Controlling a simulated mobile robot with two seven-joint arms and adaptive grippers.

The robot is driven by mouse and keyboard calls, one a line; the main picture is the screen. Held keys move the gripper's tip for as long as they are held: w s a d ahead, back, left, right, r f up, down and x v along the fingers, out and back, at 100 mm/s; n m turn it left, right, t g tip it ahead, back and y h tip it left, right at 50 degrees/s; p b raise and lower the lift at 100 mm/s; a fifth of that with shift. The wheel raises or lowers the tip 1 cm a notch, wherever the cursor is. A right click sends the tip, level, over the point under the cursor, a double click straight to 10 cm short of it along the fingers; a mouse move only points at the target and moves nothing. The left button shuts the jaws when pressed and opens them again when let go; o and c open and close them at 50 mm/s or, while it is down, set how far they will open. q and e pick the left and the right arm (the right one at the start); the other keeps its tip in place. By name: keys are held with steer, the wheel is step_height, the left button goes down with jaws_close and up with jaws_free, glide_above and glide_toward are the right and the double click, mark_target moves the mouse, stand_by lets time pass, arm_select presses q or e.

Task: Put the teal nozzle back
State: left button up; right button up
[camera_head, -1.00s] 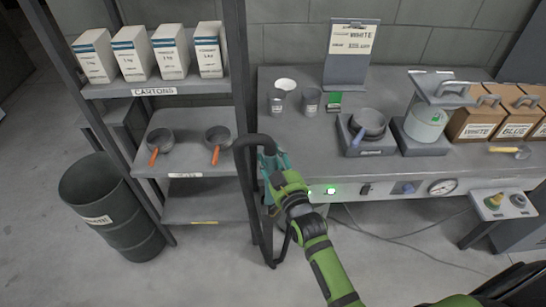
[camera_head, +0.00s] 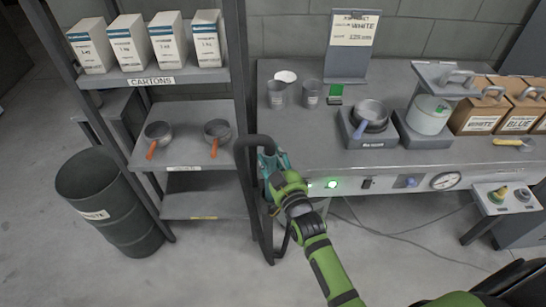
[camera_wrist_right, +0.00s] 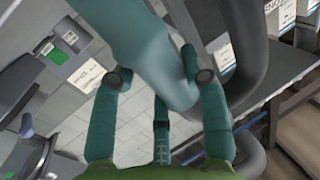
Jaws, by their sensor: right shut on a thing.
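The teal nozzle (camera_wrist_right: 145,40) fills the upper middle of the right wrist view, between the fingers of my right gripper (camera_wrist_right: 163,77). In the head view, my right gripper (camera_head: 273,168) is shut on it beside the shelf's right front post, at the end of the black hose (camera_head: 243,165). The nozzle is mostly hidden there by the gripper. The dark hose also curves close to the nozzle on the right of the wrist view. I cannot tell whether the nozzle touches a holder. My left gripper is not in view.
A shelf rack (camera_head: 185,78) with cartons and two pans stands left of the gripper. A grey bench (camera_head: 300,140) with cups, a scale and boxes stands to its right. A dark bin (camera_head: 100,180) stands at left. Thin cables lie on the floor.

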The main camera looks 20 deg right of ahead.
mark_target(273, 169)
steer(key=shift+f+b, duration=1.15)
steer(key=shift+f, duration=0.5)
steer(key=o, duration=1.4)
steer(key=shift+c, duration=0.2)
steer(key=shift+s, duration=0.1)
steer(key=shift+s+f, duration=0.1)
steer(key=shift+f, duration=0.2)
steer(key=shift+s+f, duration=0.1)
steer(key=shift+s, duration=0.45)
steer(key=s+r, duration=0.1)
steer(key=s, duration=0.9)
steer(key=shift+s+d, duration=0.25)
steer(key=shift+s, duration=0.05)
